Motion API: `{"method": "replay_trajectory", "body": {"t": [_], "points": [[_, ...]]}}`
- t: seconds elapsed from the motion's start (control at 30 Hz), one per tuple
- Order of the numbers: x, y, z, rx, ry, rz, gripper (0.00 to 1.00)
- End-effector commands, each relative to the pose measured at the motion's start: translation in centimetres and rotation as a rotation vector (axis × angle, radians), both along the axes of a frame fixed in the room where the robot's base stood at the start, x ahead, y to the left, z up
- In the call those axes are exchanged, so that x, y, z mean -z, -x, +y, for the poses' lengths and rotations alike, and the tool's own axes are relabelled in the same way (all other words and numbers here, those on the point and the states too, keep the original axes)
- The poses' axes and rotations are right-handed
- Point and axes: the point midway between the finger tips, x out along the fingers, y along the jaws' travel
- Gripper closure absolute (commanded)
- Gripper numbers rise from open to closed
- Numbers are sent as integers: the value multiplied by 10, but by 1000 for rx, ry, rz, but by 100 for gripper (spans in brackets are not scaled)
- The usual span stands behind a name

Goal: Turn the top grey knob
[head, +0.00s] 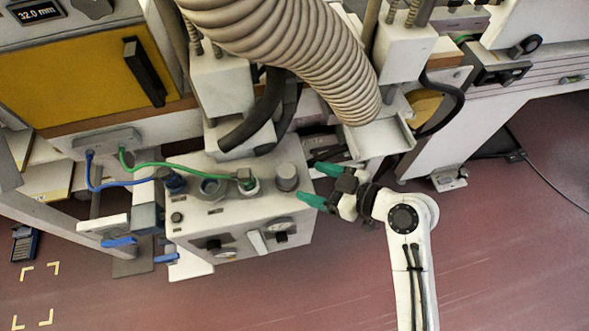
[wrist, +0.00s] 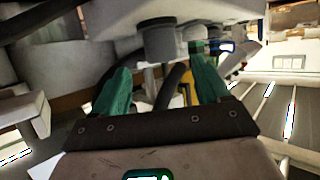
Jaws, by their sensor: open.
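The grey knob (head: 288,177) is a short round cylinder on the top face of a pale control box (head: 187,232), near its right end. In the wrist view the knob (wrist: 157,42) shows ahead of the fingers, between their lines. My gripper (head: 317,185) has green fingers and is open and empty, just right of the knob in the head view. Its fingers (wrist: 160,80) are spread wide in the wrist view. A gap shows between the fingertips and the knob; the knob is not between the jaws.
A green-cabled connector (head: 247,181), a grey round socket (head: 211,188) and a blue-cabled connector (head: 174,181) stand left of the knob. A ribbed hose (head: 290,45) hangs above, behind the box. Dials and a white lever (head: 257,243) are on the front. Open floor lies right.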

Motion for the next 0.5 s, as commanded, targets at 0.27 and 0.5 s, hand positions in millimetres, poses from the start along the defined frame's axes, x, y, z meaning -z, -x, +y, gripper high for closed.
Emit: {"method": "replay_trajectory", "body": {"t": [0.27, 0.5], "points": [[18, -22, 42, -3, 2, 2, 25], [30, -33, 63, -1, 2, 3, 25]]}}
